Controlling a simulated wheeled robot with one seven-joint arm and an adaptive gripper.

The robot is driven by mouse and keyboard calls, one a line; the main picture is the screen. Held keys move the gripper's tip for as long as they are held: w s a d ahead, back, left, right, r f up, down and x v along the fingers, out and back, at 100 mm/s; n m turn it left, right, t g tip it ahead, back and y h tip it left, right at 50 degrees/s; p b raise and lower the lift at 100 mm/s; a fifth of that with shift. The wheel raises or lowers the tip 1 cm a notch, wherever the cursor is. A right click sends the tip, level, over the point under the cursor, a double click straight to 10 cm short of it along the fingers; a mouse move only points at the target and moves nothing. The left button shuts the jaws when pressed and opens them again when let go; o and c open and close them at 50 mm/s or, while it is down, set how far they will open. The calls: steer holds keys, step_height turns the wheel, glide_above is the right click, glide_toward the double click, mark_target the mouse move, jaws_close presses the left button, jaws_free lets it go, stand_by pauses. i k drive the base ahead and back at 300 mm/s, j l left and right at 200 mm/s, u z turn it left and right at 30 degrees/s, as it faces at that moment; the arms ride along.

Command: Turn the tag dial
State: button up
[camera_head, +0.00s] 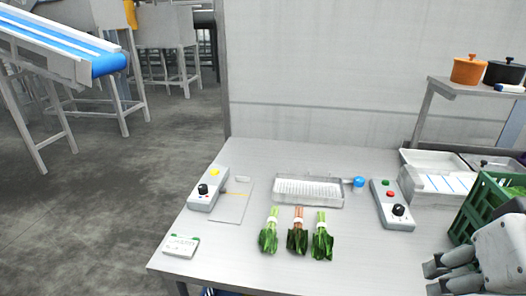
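Two grey control boxes with black dials stand on the metal table (245,262). The left box (215,188) has a black dial (203,189) near its front and a yellow button at its back. The right box (389,200) has a black dial (398,210) near its front, with red and green buttons behind it. No readable label shows which one is the tag dial. My gripper (431,279) is at the lower right, in front of and to the right of the right box, touching neither dial. Its finger opening is not clear from this angle.
Three banded bunches of greens (298,238) lie mid-table in front of a perforated tray (308,190) with a blue knob (359,182). A green crate (487,205) stands near my gripper. A white device (181,246) sits at front left. White bins (432,162) are at back right.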

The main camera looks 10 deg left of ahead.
mark_target(203, 188)
steer(key=i+j, duration=0.15)
steer(key=j, duration=0.2)
steer(key=i+j, duration=0.2)
steer(key=j, duration=0.15)
steer(key=i+j, duration=0.15)
steer(key=j, duration=0.25)
steer(key=i+j, duration=0.2)
steer(key=j, duration=0.15)
steer(key=k+u, duration=0.05)
